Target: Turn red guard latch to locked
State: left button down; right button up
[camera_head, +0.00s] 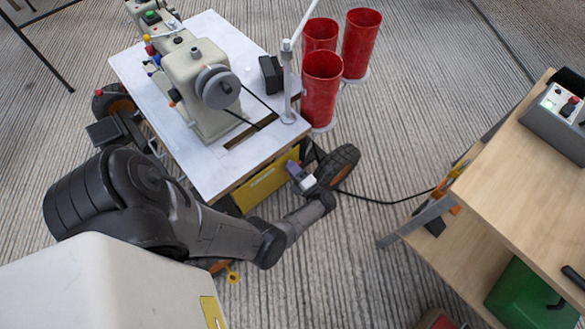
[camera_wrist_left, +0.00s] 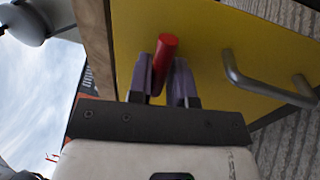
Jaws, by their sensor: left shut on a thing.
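The red guard latch (camera_wrist_left: 167,45) is a short red cylinder in front of a yellow panel (camera_wrist_left: 215,50) in the left wrist view. My left gripper (camera_wrist_left: 160,75) is shut on it, with one purple finger on each side. In the head view my left arm reaches to the front side of the sewing machine cart, and the left gripper (camera_head: 299,176) is beside the yellow panel (camera_head: 268,186) under the tabletop. The latch cannot be made out there. My right gripper is not in view.
A sewing machine (camera_head: 205,85) stands on the cart's white top (camera_head: 190,155). A black wheel (camera_head: 338,166) is close to the gripper. Red cups (camera_head: 322,90) stand at the back corner. A grey handle (camera_wrist_left: 245,80) sticks out right of the latch. A wooden workbench (camera_head: 530,180) is at right.

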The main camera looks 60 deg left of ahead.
pick_arm(q)
jog(key=shift+r, duration=0.2)
jog(key=c, duration=1.4)
grip_release()
jog(key=o, duration=0.3)
jog(key=shift+a, duration=0.1)
jog(key=shift+f, duration=0.1)
